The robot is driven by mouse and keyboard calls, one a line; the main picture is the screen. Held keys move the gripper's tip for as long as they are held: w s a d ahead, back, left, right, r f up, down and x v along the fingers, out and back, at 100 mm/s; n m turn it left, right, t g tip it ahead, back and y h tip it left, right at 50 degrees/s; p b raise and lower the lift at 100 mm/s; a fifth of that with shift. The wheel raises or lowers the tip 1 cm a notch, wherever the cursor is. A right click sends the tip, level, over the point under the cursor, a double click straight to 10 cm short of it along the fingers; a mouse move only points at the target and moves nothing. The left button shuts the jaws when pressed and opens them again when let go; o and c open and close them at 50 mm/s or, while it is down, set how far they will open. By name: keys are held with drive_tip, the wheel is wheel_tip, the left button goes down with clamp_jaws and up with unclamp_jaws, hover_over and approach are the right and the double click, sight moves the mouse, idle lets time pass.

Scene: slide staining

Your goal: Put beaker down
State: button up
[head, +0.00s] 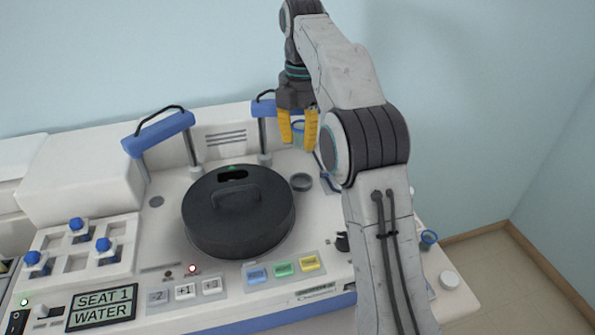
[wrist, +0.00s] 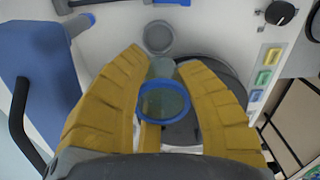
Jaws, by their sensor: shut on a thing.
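My gripper (head: 298,135) is shut on a clear beaker with a blue rim (wrist: 164,101). The beaker sits between the yellow fingers, seen from above its rim in the wrist view. In the head view a little of the beaker (head: 299,127) shows between the fingers, above the back of the white machine. A round grey ring (head: 301,182) lies on the machine deck, lower in the head view than the gripper. The ring also shows in the wrist view (wrist: 158,38), beyond the beaker. The beaker's contents are unclear.
A black lidded drum (head: 238,212) stands left of the grey ring. Blue-topped arms (head: 158,133) rise at the back. Coloured buttons (head: 283,268) and a dark knob (head: 342,242) are at the front. Another blue-rimmed vessel (head: 428,238) stands near the right edge. My arm hides part of the deck.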

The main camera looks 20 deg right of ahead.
sight(301, 183)
drive_tip(key=shift+f+b, duration=1.35)
drive_tip(key=shift+f, duration=3.4)
drive_tip(key=shift+f+b, duration=0.3)
drive_tip(key=shift+f, duration=0.3)
drive_tip(key=o, duration=0.9)
drive_tip(key=shift+o, duration=0.4)
